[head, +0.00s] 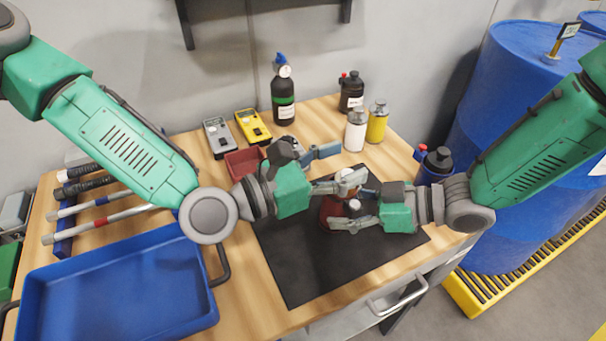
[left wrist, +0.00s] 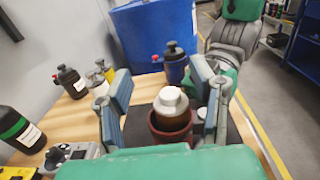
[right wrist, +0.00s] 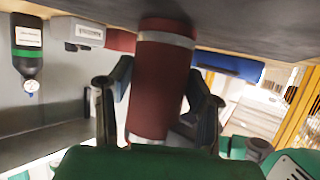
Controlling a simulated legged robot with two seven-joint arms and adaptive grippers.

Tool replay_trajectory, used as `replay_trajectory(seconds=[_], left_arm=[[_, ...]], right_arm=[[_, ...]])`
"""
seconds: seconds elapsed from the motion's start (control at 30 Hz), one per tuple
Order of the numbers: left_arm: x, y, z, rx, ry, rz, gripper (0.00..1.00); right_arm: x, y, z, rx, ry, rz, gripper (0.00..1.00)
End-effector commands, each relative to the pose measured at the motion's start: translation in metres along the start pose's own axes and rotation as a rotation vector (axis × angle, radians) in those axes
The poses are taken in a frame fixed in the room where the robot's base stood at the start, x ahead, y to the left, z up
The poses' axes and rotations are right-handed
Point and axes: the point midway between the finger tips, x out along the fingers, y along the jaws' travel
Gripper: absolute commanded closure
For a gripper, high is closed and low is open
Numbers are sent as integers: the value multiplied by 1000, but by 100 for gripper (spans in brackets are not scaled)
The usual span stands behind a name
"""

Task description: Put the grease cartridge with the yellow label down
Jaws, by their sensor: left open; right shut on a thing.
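The grease cartridge (head: 328,209) is a dark red cylinder, upright over the black mat. In the left wrist view the cartridge (left wrist: 171,101) shows a white cap and a brown upper part inside a red rim. In the right wrist view the cartridge (right wrist: 162,85) has a pale band near the end by the mat. No yellow label shows on it. My right gripper (head: 340,204) is shut on it from the right. My left gripper (head: 335,168) is open, its fingers on either side of the cap. Whether its base touches the mat is unclear.
A black mat (head: 290,265) covers the bench front. A blue tray (head: 120,290) lies left. A red bin (head: 243,162), two meters, and several bottles stand behind, including a yellow one (head: 377,124) and a white one (head: 355,132). A dark bottle (head: 435,165) stands near my right arm.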

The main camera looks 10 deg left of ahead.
Motion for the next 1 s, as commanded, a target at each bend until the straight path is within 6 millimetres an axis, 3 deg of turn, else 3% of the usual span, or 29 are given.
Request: replay_trajectory(seconds=[0.4, 0.63, 1.0], left_arm=[[-93, 1, -2, -8, 4, 7, 49], [-112, 1, -2, -5, 4, 2, 49], [-116, 0, -3, -4, 4, 1, 49]], right_arm=[[0, 0, 0, 0, 1, 1, 90], [-1, 1, 0, 0, 3, 1, 90], [-1, 1, 0, 0, 3, 1, 90]])
